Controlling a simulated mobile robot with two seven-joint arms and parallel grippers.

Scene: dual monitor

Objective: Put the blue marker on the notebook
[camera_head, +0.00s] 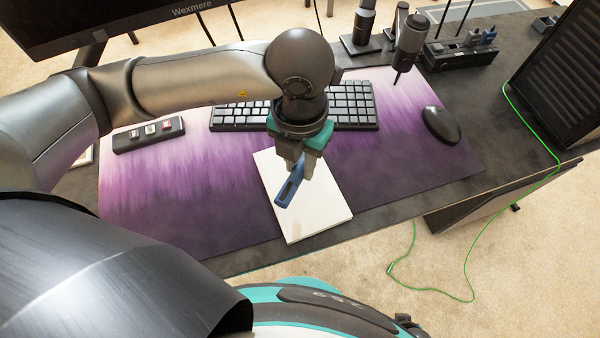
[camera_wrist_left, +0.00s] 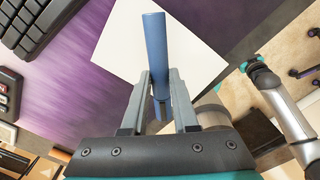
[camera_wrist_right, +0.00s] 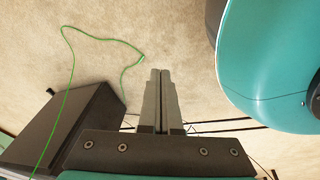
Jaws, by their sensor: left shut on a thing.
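The blue marker (camera_head: 289,188) is held in my left gripper (camera_head: 297,166), which is shut on it. The white notebook (camera_head: 318,210) lies on the purple desk mat below. In the left wrist view the marker (camera_wrist_left: 155,50) sticks out beyond the fingers (camera_wrist_left: 160,98), with the notebook (camera_wrist_left: 195,55) behind it. In the head view the marker is over the notebook's left part; I cannot tell exactly how high above it. My right gripper (camera_wrist_right: 160,100) shows only in its wrist view, with its fingers together and empty, above the carpet.
The purple mat (camera_head: 400,165) carries a keyboard (camera_head: 352,105) behind the notebook, a mouse (camera_head: 440,125) at right and a small dark block with keys (camera_head: 149,135) at left. A microphone (camera_head: 410,35) stands at the back. A green cable (camera_head: 530,130) hangs at right.

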